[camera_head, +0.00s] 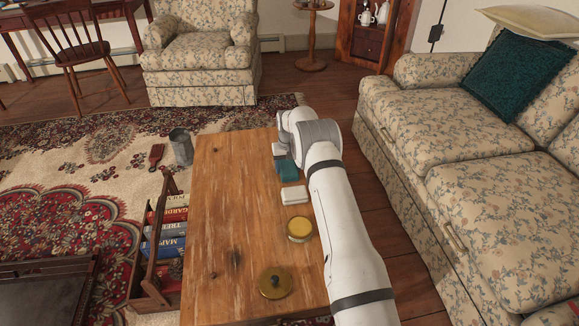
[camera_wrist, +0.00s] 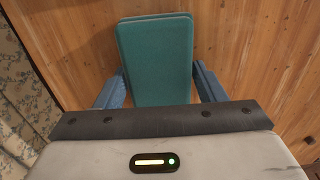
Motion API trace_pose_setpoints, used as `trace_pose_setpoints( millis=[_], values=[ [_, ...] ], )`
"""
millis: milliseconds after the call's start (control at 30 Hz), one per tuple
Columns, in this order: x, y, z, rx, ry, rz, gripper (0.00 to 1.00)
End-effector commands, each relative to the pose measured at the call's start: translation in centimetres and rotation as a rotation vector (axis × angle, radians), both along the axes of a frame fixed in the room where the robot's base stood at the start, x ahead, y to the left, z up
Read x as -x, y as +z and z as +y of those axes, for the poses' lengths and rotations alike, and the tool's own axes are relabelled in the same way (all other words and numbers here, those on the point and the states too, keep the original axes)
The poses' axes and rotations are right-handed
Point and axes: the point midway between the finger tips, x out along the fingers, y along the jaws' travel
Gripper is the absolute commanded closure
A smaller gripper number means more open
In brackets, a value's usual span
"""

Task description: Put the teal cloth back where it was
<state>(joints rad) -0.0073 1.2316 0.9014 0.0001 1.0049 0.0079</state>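The teal cloth (camera_head: 287,171) is a folded, flat rectangular pad. In the head view it shows on or just above the wooden table, below the end of my arm. In the wrist view the teal cloth (camera_wrist: 155,60) lies between the two blue fingers of my gripper (camera_wrist: 159,82). One finger is at each side edge, touching or nearly touching it. I cannot tell whether they are closed on it. In the head view my gripper is mostly hidden by the wrist, and so is any gap under the cloth.
On the wooden table (camera_head: 225,215) a white box (camera_head: 295,195), a round yellow tin (camera_head: 299,229) and a brass lid (camera_head: 275,282) stand in a row toward the front. The table's left half is clear. A floral sofa (camera_head: 440,125) is at right; a book rack (camera_head: 150,265) at left.

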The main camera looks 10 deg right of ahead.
Motion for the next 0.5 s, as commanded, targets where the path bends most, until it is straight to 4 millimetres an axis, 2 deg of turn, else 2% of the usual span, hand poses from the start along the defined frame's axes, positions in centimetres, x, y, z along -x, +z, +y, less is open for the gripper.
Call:
trace_pose_setpoints(
  millis=[33, 233, 500],
  values=[
    [0.01, 0.03, 0.02, 0.000, 0.000, 0.000, 0.32],
    [0.01, 0.03, 0.04, 0.000, 0.001, 0.000, 0.17],
    [0.00, 0.35, 0.07, 0.000, 0.001, 0.000, 0.17]
  ],
)
